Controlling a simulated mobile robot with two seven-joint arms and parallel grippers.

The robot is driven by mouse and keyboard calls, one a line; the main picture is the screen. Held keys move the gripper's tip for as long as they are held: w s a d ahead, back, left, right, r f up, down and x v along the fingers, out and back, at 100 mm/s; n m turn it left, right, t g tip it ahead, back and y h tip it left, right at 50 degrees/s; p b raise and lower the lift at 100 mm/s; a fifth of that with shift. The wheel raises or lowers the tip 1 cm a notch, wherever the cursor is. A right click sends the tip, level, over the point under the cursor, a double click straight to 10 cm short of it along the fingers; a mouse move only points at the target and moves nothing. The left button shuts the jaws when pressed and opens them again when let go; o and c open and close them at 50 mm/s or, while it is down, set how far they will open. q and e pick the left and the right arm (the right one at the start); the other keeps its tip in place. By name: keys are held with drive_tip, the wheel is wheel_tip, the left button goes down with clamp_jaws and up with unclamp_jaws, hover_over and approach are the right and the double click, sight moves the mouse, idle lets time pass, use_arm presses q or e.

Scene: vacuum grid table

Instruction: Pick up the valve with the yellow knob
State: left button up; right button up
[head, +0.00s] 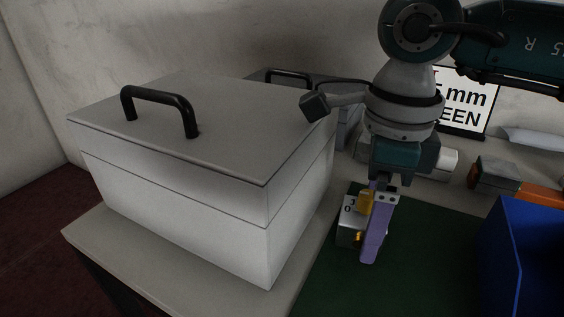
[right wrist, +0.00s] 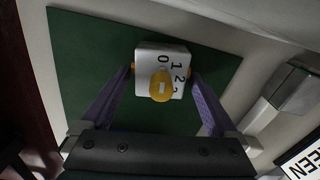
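The valve with the yellow knob is a small white block (right wrist: 150,58) marked 0, 1, 2, with a round yellow knob (right wrist: 161,86) and yellow fittings at its sides. In the head view the valve (head: 347,213) is on the green mat, partly hidden by a purple finger. My right gripper (right wrist: 161,75) points down with its two purple fingers spread, one on each side of the valve, close to the side fittings. Contact cannot be made out. The right gripper also shows in the head view (head: 371,256), at the valve. My left gripper is not in view.
A large grey lidded box (head: 180,220) with a black handle stands left of the valve. A blue bin (head: 515,255) stands to the right. The green mat (head: 430,250) is clear between valve and bin. A sign (head: 465,100) and several small items are at the back.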

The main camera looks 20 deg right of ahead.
drive_tip(key=c, duration=1.4)
drive_tip(key=shift+r, duration=0.1)
drive_tip(key=shift+r, duration=0.4)
drive_tip(key=s+a+r+n+p, duration=0.1)
drive_tip(key=r+n+p, duration=0.7)
drive_tip(key=r+p, duration=1)
drive_tip(key=s+a+r+n+p, duration=0.2)
drive_tip(key=r+n+p, duration=0.7)
drive_tip(key=r+p, duration=0.9)
drive_tip(key=s+a+r+n+p, duration=0.2)
drive_tip(key=r+n+p, duration=0.7)
drive_tip(key=r+p, duration=1)
wheel_tip(320, 180, up, 16)
drive_tip(key=shift+s+a+f, duration=0.1)
drive_tip(key=shift+s+a, duration=0.05)
drive_tip(key=shift+s, duration=1.05)
